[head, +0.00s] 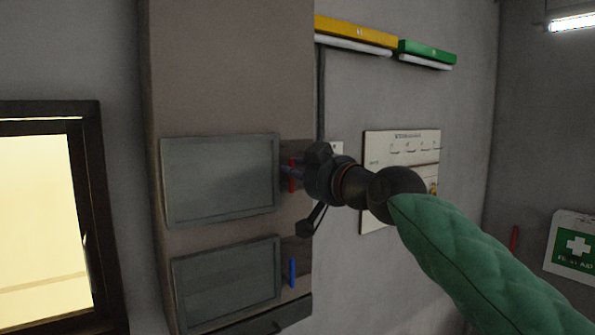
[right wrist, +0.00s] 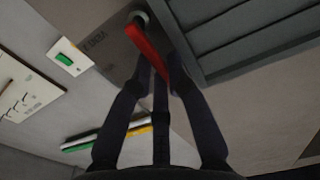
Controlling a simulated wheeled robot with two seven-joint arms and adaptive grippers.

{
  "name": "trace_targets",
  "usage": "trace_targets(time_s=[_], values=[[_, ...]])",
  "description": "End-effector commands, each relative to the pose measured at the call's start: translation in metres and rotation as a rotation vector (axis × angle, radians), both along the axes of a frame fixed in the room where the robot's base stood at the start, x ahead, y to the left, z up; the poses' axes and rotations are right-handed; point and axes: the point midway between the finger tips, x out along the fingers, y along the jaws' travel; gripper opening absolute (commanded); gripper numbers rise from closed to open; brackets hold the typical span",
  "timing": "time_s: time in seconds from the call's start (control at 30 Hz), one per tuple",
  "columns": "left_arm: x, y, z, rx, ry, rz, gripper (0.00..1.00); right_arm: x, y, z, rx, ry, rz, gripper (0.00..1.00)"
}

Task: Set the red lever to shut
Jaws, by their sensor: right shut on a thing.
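The red lever (head: 291,177) is on the brown column, beside the right edge of the upper grey louvred panel (head: 220,180). In the head view it looks roughly upright and is partly hidden by my right gripper (head: 296,171). In the right wrist view the red lever (right wrist: 148,46) runs from a round pivot down between the dark fingertips of my right gripper (right wrist: 161,66). The right gripper is shut on the lever near its free end. My left gripper is in neither view.
A blue lever (head: 292,272) sits beside the lower grey panel (head: 228,283). A white sign board (head: 385,150) is on the wall behind my right wrist. A lit window (head: 42,220) is at left; a first-aid sign (head: 575,247) is at far right.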

Motion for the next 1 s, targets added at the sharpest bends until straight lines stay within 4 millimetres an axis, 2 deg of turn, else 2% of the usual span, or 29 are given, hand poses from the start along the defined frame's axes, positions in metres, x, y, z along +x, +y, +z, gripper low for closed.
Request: trace_targets(time_s=[0.23,0.27,0.33,0.77,1.0], values=[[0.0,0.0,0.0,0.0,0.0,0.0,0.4,0.001,0.001,-0.003,-0.005,0.004,0.001,0.0],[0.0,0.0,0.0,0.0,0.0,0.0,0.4,0.001,0.001,-0.003,-0.005,0.004,0.001,0.23],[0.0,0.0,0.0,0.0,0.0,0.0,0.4,0.001,0.001,-0.003,-0.004,0.004,0.001,0.41],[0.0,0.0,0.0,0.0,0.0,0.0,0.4,-0.003,-0.002,-0.001,-0.001,0.002,0.0,0.41],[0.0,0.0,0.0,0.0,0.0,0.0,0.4,-0.026,-0.019,0.0,0.0,0.0,-0.001,0.41]])
